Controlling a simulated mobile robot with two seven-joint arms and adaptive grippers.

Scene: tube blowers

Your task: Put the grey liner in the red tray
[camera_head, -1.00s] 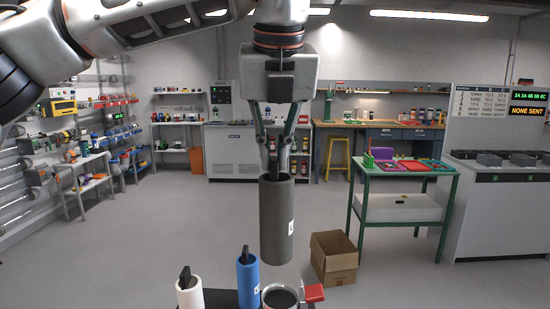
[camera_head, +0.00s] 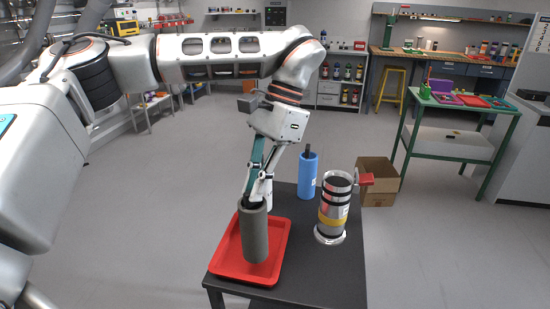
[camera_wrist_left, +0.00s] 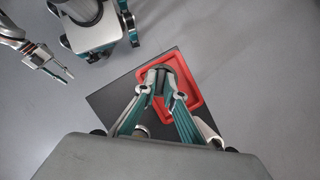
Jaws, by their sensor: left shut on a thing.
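The grey liner (camera_head: 255,236) is an upright dark grey tube inside the outline of the red tray (camera_head: 224,263). Its lower end is at the tray floor; I cannot tell whether it touches. My left gripper (camera_head: 255,200) is shut on the liner's top end. In the left wrist view, my left gripper (camera_wrist_left: 166,86) is over the red tray (camera_wrist_left: 197,97), and its fingers hide most of the liner. My right gripper (camera_wrist_left: 62,75) shows at the upper left there, empty, with its fingers apart.
The tray lies on a dark table (camera_head: 315,279). A blue cylinder (camera_head: 307,178) and a silver canister (camera_head: 333,209) with a red handle stand to its right. A white cylinder is partly hidden behind my gripper. A cardboard box (camera_head: 378,187) is on the floor beyond.

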